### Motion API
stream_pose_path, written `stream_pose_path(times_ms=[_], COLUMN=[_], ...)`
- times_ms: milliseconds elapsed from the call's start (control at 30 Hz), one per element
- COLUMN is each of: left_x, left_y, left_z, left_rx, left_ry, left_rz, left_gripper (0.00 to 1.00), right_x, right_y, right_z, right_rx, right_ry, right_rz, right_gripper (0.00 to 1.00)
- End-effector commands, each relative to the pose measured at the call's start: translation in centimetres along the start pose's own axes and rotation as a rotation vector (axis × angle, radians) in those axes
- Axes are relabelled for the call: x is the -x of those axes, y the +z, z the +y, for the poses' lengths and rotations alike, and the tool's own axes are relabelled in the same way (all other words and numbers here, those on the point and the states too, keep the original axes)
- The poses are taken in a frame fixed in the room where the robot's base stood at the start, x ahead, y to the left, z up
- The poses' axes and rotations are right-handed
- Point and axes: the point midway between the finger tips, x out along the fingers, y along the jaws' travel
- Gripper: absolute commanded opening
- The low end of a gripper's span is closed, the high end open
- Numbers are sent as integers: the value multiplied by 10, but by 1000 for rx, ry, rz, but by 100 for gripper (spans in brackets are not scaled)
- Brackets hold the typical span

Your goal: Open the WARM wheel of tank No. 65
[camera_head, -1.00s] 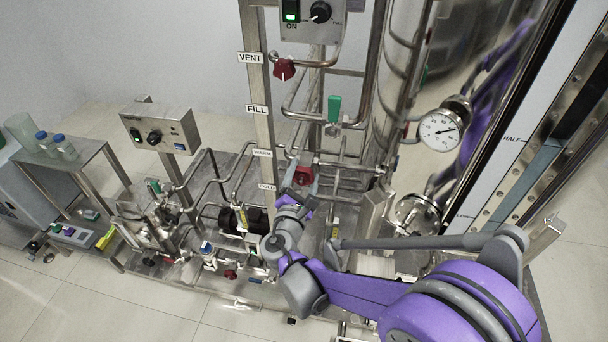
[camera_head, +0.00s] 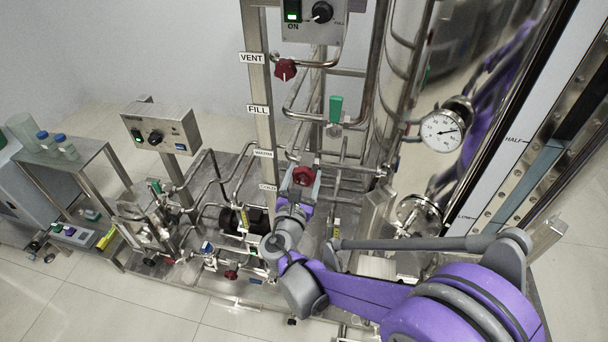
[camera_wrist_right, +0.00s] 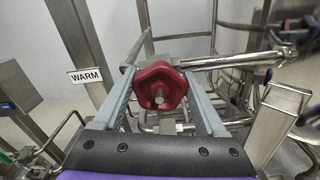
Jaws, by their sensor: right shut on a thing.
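The red WARM wheel (camera_head: 303,176) is on the pipework beside the post with the small WARM label (camera_head: 263,154). It fills the middle of the right wrist view (camera_wrist_right: 160,88), with the WARM sign (camera_wrist_right: 86,76) to its left. My right gripper (camera_head: 301,181) is shut on the red wheel, one finger on each side of it; both fingers also show in the right wrist view (camera_wrist_right: 160,92). The tank's number is not readable. My left gripper is not in view.
A second red wheel (camera_head: 285,69) sits higher by the VENT sign (camera_head: 251,58). A green handle (camera_head: 335,108) is near the FILL sign (camera_head: 258,110). A pressure gauge (camera_head: 442,130) is to the right. Pipes crowd around the wheel. Clear floor (camera_head: 60,300) lies at the lower left.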

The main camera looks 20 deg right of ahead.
Motion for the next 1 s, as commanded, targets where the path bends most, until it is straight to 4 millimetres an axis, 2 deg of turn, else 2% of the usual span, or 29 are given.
stream_pose_path(times_ms=[267, 300, 400, 733, 867, 1000], left_x=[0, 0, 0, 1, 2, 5], left_y=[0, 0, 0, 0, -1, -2], left_z=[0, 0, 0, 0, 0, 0], left_rx=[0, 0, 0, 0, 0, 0], left_ry=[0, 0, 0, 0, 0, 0], left_rz=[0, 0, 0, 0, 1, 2], left_gripper=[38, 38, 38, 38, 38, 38], right_x=[0, 0, 0, 6, 25, 54], right_y=[-1, -1, 0, 0, 0, 0], right_z=[0, 0, 0, 1, 1, 1], right_rx=[-1, -1, -1, -2, -2, -2], right_ry=[0, 0, 0, 2, 4, 5], right_rz=[2, 2, 1, 1, 1, 2], right_gripper=[18, 81, 99, 100, 100, 100])
